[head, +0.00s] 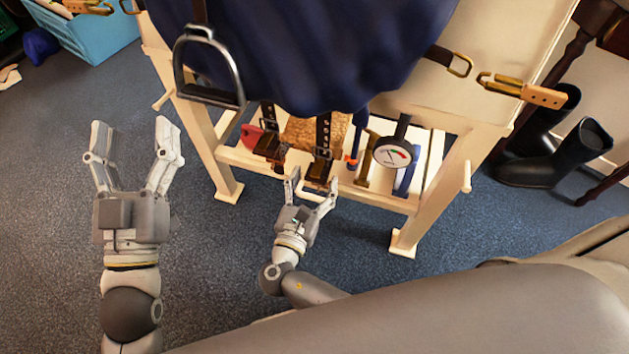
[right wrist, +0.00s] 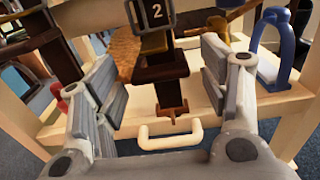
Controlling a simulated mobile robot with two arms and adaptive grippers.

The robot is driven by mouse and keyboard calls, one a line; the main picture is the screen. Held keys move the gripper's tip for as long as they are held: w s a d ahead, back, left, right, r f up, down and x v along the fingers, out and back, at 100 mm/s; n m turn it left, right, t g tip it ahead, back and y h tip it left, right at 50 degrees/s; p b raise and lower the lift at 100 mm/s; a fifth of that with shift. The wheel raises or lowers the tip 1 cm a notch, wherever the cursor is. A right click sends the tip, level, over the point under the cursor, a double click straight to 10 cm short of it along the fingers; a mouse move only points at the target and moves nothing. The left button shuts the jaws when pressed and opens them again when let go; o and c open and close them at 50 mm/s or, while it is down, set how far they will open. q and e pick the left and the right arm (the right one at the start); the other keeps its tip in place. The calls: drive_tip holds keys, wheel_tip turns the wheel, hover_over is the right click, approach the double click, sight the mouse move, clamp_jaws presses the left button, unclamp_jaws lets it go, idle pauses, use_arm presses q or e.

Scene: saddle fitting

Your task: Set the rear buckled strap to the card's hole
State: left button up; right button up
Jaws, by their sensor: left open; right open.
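Two dark hanging straps show under the blue cloth in the head view: a left strap (head: 268,118) and a right strap (head: 323,132), each with metal fittings. I cannot tell which is the rear one. My right gripper (head: 313,180) is open just below the right strap. In the right wrist view a dark brown strap (right wrist: 165,72) hangs between the open fingers, apart from both, below a dark piece marked "2" (right wrist: 157,12). A small brown tab (right wrist: 171,110) is at its lower end. My left gripper (head: 136,135) is open and empty over the floor. I cannot identify the card.
A wooden stand (head: 440,190) carries the blue cloth (head: 310,50). Black boots (head: 560,150) stand right.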

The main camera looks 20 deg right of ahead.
drive_tip(key=shift+w+d, duration=0.2)
drive_tip(key=shift+w, duration=0.05)
drive_tip(key=shift+c, duration=0.4)
clamp_jaws()
